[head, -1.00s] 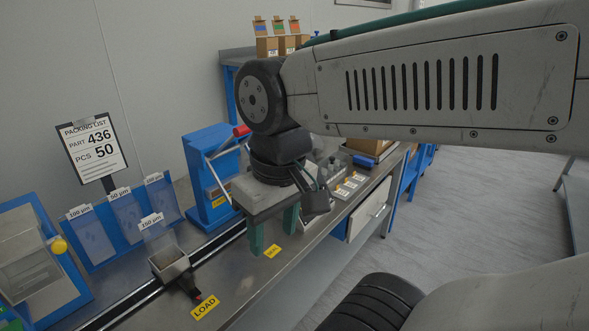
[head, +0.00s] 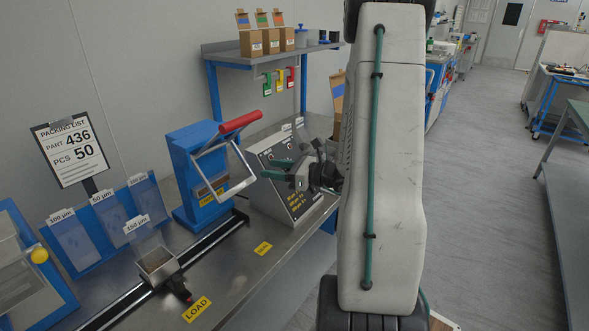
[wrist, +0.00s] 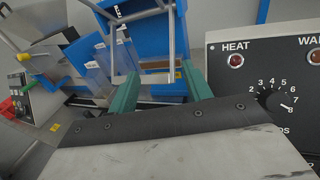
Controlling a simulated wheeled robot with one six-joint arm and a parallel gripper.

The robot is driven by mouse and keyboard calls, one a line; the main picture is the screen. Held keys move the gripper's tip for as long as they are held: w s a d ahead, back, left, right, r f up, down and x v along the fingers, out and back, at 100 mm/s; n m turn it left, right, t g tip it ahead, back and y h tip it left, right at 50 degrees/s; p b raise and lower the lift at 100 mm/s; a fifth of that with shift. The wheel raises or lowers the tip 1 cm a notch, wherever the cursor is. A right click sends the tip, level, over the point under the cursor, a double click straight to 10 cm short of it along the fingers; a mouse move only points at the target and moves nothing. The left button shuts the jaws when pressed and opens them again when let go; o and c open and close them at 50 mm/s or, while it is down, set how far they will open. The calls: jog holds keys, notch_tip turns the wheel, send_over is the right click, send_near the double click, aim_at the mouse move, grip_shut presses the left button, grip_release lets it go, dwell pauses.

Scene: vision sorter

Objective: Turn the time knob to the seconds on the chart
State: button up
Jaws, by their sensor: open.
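The sealer's control box (head: 270,205) stands right of the blue sealer (head: 195,165). The black time knob (wrist: 280,102) shows at the right of the wrist view, on a dial numbered up to 8. Its white pointer appears to be near 8. Yellow chart lines (head: 298,202) show on the box's face in the head view, too small to read surely. My gripper (head: 272,176) is open and empty in front of the box and hides part of its panel. Its green fingers (wrist: 160,86) point toward the sealer in the wrist view, left of the knob and apart from it.
The sealer's red handle (head: 240,122) is raised close to my gripper. A small carrier (head: 158,266) holds a bag marked 150 µm on the rail near the LOAD label (head: 197,308). The packing list (head: 70,150) reads part 436, 50 pieces. A shelf (head: 265,55) stands behind.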

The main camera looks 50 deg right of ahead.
jog(key=s+d+f+m+t+h, duration=0.1)
jog(key=s+d+f+m+h, duration=0.1)
jog(key=d+f+m+h, duration=0.3)
jog(key=s+d+f+m+t+h, duration=0.1)
jog(key=s+d+f+m+h, duration=0.15)
jog(key=d, duration=0.45)
jog(key=shift+m+h, duration=0.25)
jog(key=shift+m, duration=0.1)
jog(key=w, duration=0.2)
jog(key=w+d, duration=0.1)
jog(key=w, duration=0.4)
jog(key=shift+w+d+r, duration=0.1)
jog(key=shift+w+d, duration=0.05)
jog(key=shift+w, duration=0.1)
jog(key=shift+c, duration=0.2)
jog(key=c, duration=0.9)
